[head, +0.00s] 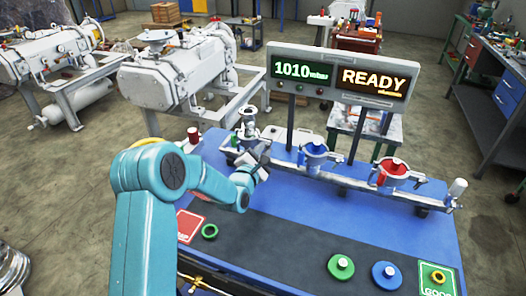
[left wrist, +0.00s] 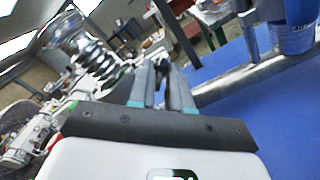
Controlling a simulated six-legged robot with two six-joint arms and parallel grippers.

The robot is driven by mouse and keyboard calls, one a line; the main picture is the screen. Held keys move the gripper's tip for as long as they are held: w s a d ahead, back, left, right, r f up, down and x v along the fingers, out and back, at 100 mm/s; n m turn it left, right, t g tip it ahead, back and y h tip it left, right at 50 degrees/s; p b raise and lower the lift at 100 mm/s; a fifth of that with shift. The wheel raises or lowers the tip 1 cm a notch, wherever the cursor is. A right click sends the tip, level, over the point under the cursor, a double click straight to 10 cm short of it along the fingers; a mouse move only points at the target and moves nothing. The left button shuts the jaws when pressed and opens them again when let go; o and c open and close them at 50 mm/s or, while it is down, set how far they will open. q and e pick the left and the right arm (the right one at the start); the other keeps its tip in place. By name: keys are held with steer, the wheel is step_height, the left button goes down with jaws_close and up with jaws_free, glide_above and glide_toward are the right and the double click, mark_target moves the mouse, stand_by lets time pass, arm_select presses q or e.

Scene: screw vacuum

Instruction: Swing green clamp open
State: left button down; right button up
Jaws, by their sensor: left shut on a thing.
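My left gripper (head: 258,160) reaches over the left end of the metal manifold, at the left port with a shiny metal fitting (head: 249,122) standing on it. The green clamp at this port is mostly hidden behind my gripper, so how far it is open cannot be told. In the left wrist view my gripper (left wrist: 163,98) has its fingers close together on a small dark part, which seems to belong to the clamp. The ribbed metal fitting (left wrist: 82,48) stands to the left of the fingers there. My right gripper is not in view.
A blue clamp (head: 315,152) and a red clamp (head: 392,170) sit further right along the manifold. A display panel (head: 343,76) reads 1010 and READY. Green (head: 341,267) and blue (head: 386,275) round parts lie on the dark front strip of the bench, and a green ring (head: 209,231) lies left.

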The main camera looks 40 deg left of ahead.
arm_select(q)
steer(key=shift+m+h, duration=0.6)
steer(key=shift+h, duration=0.1)
steer(key=s+b, duration=0.1)
steer(key=b, duration=0.1)
steer(key=s+a+b, duration=0.1)
steer(key=s+b, duration=0.1)
steer(key=s+a+b, duration=0.1)
steer(key=s+b, duration=0.1)
steer(key=shift+r+b, duration=0.25)
steer(key=shift+b, duration=0.1)
steer(key=shift+a, duration=0.1)
steer(key=c, duration=1.1)
jaws_free()
steer(key=shift+a, duration=0.1)
steer(key=shift+a+f, duration=0.1)
steer(key=shift+a, duration=0.05)
steer(key=shift+d, duration=0.3)
steer(key=shift+f, duration=0.1)
